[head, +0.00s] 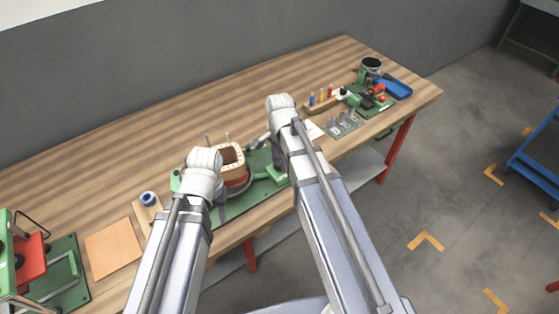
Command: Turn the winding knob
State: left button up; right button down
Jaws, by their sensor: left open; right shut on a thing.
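The green winding machine (229,211) stands near the front edge of the table, with a tan square bobbin (233,157) and a reddish-brown coil on it. My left gripper (221,208) is open beside the coil, at its left front, partly hidden by my own wrist. My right gripper (260,141) is shut on the winding knob, at the right of the machine above its green arm. The knob itself is mostly hidden by the fingers and wrist.
A blue-and-white spool (149,199) on a wooden block and an orange sheet (113,247) lie left. A green-and-red machine (25,255) stands far left. The back-left tabletop is clear.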

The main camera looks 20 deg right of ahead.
jog(key=shift+m, duration=0.8)
dwell(0.4)
jog(key=shift+c, duration=1.6)
grip_release()
pick_arm(q)
jog(key=shift+r, duration=0.1)
pick_arm(e)
jog(key=shift+r, duration=0.1)
notch_tip(320, 180, up, 8)
jog(key=p, duration=0.8)
pick_arm(q)
notch_tip(320, 180, up, 8)
jog(key=shift+f, duration=0.2)
pick_arm(e)
jog(key=shift+f, duration=0.2)
